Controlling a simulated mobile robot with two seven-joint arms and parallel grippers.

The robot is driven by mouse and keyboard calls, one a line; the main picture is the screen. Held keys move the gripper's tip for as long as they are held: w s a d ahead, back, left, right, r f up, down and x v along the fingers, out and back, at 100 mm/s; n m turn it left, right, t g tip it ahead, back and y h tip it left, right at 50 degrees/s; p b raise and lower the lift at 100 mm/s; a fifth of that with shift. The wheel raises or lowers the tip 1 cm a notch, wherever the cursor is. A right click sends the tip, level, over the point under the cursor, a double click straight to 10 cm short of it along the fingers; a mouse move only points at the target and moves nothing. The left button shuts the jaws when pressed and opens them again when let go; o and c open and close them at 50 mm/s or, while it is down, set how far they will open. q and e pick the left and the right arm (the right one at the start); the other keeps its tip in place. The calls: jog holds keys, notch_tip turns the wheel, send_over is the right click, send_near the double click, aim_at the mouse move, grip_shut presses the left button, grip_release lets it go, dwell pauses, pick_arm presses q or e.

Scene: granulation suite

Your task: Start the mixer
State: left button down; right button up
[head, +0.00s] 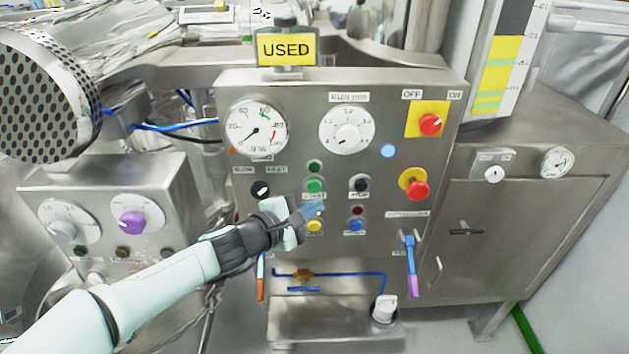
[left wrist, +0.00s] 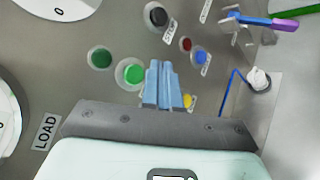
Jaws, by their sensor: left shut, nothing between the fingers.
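The mixer's control panel (head: 335,150) is a steel box facing me. Its bright green button (head: 315,185) sits below a darker green lamp or button (head: 315,167). A black button (head: 359,185) is to its right. My left gripper (head: 313,209) is shut and empty, its blue fingers just below the green button and above the yellow button (head: 314,226). In the left wrist view the fingertips (left wrist: 160,66) lie right beside the green button (left wrist: 131,73); I cannot tell whether they touch the panel. The yellow button (left wrist: 188,100) is partly hidden by the fingers. My right gripper is not in view.
A red knob on a yellow plate (head: 430,124) is under OFF/ON labels, with a red mushroom button (head: 417,190) below it. A black selector (head: 261,189) is at left. A yellow USED sign (head: 286,48) tops the panel. A blue-and-purple handle (head: 411,265) hangs lower right.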

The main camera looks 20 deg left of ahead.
aim_at(314, 186)
pick_arm(q)
jog(key=shift+w+a, duration=0.2)
jog(key=shift+w, duration=0.5)
jog(key=shift+w+a, duration=0.2)
jog(key=shift+w, duration=0.5)
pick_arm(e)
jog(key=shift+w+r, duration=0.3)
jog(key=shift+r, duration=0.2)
pick_arm(q)
jog(key=shift+w, duration=0.1)
dwell(0.4)
jog(key=shift+w+a, duration=0.15)
jog(key=shift+w, duration=0.2)
jog(key=shift+w+a, duration=0.1)
jog(key=shift+w, duration=0.3)
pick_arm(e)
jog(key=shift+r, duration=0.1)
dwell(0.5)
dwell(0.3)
pick_arm(q)
jog(key=shift+s+d, duration=0.25)
jog(key=shift+s, duration=0.6)
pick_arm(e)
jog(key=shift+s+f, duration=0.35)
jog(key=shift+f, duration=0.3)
